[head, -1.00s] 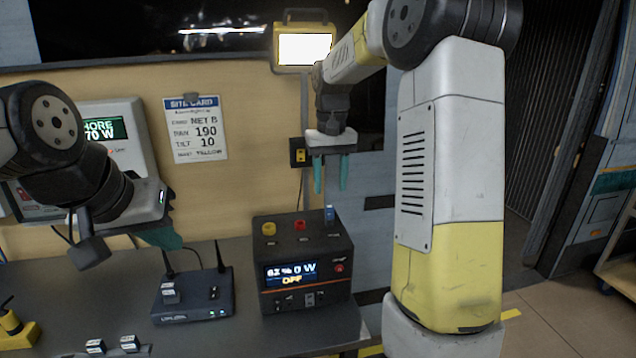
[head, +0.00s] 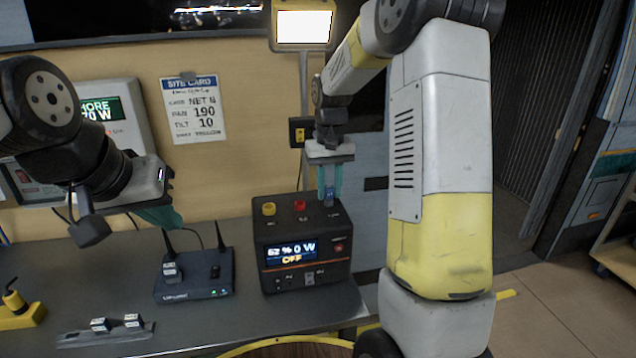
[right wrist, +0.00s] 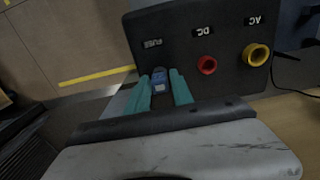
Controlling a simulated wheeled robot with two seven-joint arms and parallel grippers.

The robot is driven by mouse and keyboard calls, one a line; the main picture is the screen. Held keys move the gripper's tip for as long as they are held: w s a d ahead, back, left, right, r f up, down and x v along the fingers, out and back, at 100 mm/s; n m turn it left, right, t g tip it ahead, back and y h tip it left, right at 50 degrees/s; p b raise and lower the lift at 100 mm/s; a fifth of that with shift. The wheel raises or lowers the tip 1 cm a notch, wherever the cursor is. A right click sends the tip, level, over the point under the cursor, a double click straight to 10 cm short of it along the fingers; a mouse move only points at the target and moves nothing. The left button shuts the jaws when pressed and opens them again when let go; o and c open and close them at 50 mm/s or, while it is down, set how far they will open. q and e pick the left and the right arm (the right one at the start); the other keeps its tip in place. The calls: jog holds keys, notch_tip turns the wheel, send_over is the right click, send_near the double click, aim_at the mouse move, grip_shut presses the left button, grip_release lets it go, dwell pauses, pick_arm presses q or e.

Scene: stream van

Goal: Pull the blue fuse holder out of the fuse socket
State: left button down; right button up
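The blue fuse holder (head: 329,196) stands upright at the right of the top of the black power box (head: 300,232). In the right wrist view the blue fuse holder (right wrist: 159,78) is beside the FUSE label. My right gripper (head: 330,188) points down over it, with one teal finger on each side. In the right wrist view my right gripper (right wrist: 162,86) looks closed on it, with hardly any gap. The fuse socket is hidden under the holder and fingers. My left gripper (head: 160,214) hangs at the left above the table, away from the box; its finger opening is not clear.
A yellow knob (head: 268,209) and a red knob (head: 300,205) are on the box top, left of the fuse holder. A dark router (head: 195,277) with antennas stands left of the box. A site card (head: 195,110) hangs on the wall. The grey table (head: 90,265) has free room between.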

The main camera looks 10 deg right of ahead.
aim_at(329, 186)
grip_shut()
jog(key=shift+c, duration=1.2)
grip_release()
grip_shut()
jog(key=shift+r, duration=1.65)
jog(key=shift+r, duration=1.35)
